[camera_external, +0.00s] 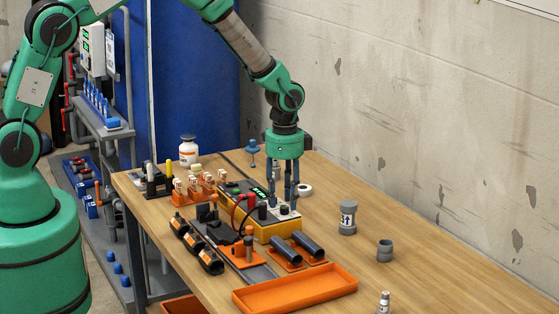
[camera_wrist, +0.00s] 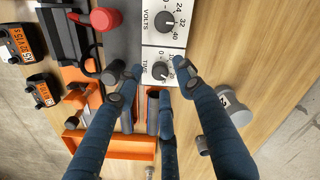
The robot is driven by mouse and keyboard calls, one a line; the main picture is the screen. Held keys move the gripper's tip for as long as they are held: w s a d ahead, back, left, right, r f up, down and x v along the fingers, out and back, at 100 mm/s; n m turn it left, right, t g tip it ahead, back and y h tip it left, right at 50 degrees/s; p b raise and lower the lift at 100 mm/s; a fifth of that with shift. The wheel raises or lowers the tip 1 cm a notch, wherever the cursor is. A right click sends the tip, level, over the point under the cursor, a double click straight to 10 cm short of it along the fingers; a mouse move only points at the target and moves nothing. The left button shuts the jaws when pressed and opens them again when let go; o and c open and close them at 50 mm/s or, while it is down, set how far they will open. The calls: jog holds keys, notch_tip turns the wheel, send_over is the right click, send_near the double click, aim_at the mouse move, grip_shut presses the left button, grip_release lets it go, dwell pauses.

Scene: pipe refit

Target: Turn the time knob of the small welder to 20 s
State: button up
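The small welder (camera_external: 272,231) is a yellow box with a grey top on the bench, under my gripper (camera_external: 287,203) in the external view. In the wrist view its white panel (camera_wrist: 150,42) carries a black VOLTS knob (camera_wrist: 165,22) and, below it, a black TIME knob (camera_wrist: 160,70). My gripper (camera_wrist: 160,80) has three blue fingers spread apart, with their tips to the left, right and below of the TIME knob. Gaps show around the knob, and nothing appears gripped. Fingers cover part of the time scale, and the exact setting is too small to read.
An orange tray (camera_external: 295,288) lies at the front of the bench. A red plug (camera_wrist: 105,19) sits left of the panel. Grey fittings (camera_external: 347,217) stand to the right on mostly clear wood.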

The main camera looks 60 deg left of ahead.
notch_tip(320, 180, up, 10)
dwell(0.5)
dwell(0.4)
notch_tip(320, 180, up, 13)
jog(key=n+t, duration=0.1)
jog(key=n, duration=0.1)
send_over(284, 207)
jog(key=s, duration=0.6)
jog(key=s+r+n+t, duration=0.2)
jog(key=s+r, duration=0.8)
jog(key=r, duration=0.2)
jog(key=s+r+n+t+b, duration=0.1)
jog(key=s+r+n, duration=0.1)
jog(key=s, duration=1)
jog(key=s+r+n+t, duration=0.1)
jog(key=s+r, duration=0.3)
jog(key=s, duration=0.9)
jog(key=shift+s+d+r+n+t+b, duration=0.2)
jog(key=shift+s+d+n+t+b, duration=0.15)
jog(key=shift+n, duration=0.45)
